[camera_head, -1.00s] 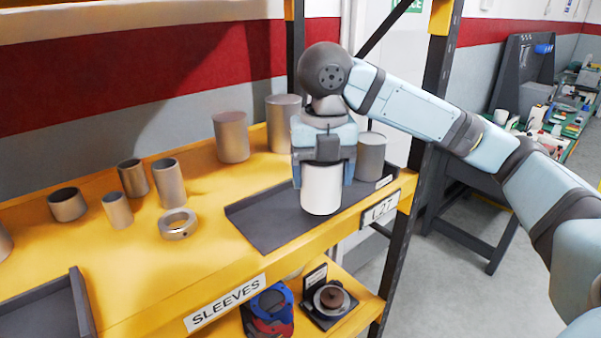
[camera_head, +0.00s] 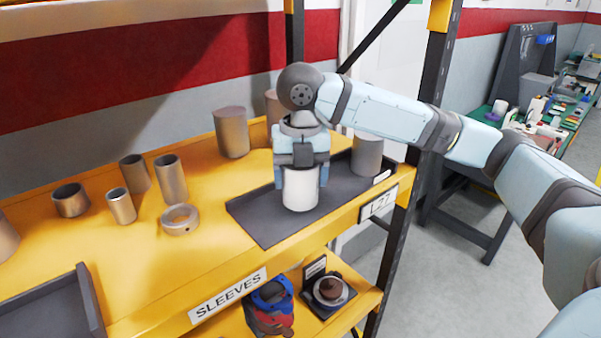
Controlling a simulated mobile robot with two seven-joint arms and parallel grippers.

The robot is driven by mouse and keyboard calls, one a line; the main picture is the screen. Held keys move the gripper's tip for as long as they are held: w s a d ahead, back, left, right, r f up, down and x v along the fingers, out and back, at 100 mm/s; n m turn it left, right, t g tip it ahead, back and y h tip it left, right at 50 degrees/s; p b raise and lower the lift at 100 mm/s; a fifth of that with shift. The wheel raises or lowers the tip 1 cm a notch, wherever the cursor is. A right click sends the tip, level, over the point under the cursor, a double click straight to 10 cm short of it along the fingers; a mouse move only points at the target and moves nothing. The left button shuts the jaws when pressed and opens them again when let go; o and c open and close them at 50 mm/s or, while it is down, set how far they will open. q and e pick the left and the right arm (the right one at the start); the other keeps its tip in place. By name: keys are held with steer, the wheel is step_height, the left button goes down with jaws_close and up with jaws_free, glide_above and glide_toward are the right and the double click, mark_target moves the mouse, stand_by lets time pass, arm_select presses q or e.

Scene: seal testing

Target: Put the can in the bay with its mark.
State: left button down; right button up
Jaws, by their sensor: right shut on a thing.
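A white can (camera_head: 300,193) is upright between the fingers of my right gripper (camera_head: 300,172), which is shut on it from above. It is over the middle of a dark grey tray (camera_head: 262,226) at the right end of the yellow shelf. I cannot tell whether the can's base touches the tray. A white mark that seems to read L27 (camera_head: 378,203) is on the shelf's front edge below this tray. A grey cylinder (camera_head: 367,156) stands at the tray's right end, partly hidden by my right arm. My left gripper is not in view.
Several metal sleeves, one of them here (camera_head: 170,180), and a ring (camera_head: 180,219) stand on the yellow shelf to the left. A taller cylinder (camera_head: 231,132) stands behind the tray. Another tray (camera_head: 88,290) is at lower left. A dark rack post (camera_head: 428,110) rises at the right.

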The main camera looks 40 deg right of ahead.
steer(key=o, duration=1.1)
step_height(320, 180, up, 7)
steer(key=shift+f+b, duration=0.2)
steer(key=shift+b, duration=0.15)
steer(key=shift+r, duration=0.6)
